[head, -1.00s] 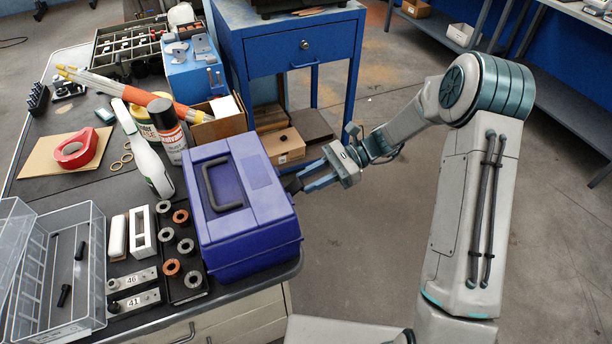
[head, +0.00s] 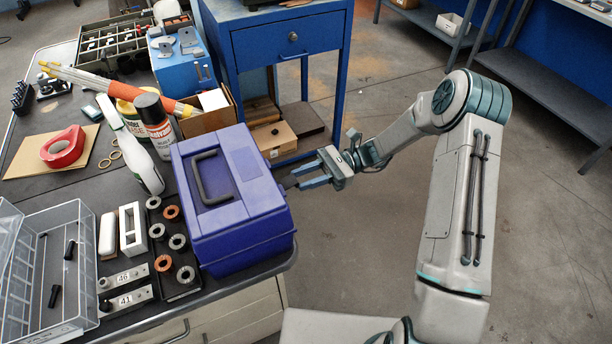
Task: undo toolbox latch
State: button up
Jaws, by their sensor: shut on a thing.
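The blue-purple toolbox (head: 240,235) stands on the bench's near right corner with its lid down and its dark carrying handle (head: 215,200) on top. My gripper (head: 297,183) is at the right-hand side of the toolbox, reaching in from the right. Its blue fingers are shut on a small dark piece at that side, which looks like the toolbox latch (head: 288,182). The side face that bears the latch is turned away from the camera, so the latch's exact position is hard to tell.
Left of the toolbox are a black tray of rings (head: 185,295), a clear open case (head: 55,325), a white bottle (head: 146,170) and a spray can (head: 156,128). A blue drawer cabinet (head: 262,45) stands behind.

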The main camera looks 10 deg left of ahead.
jog(key=shift+f, duration=0.25)
jog(key=o, duration=1)
jog(key=shift+r, duration=0.1)
jog(key=shift+b+v, duration=0.6)
jog(key=shift+v, duration=6.3)
jog(key=shift+r, duration=0.1)
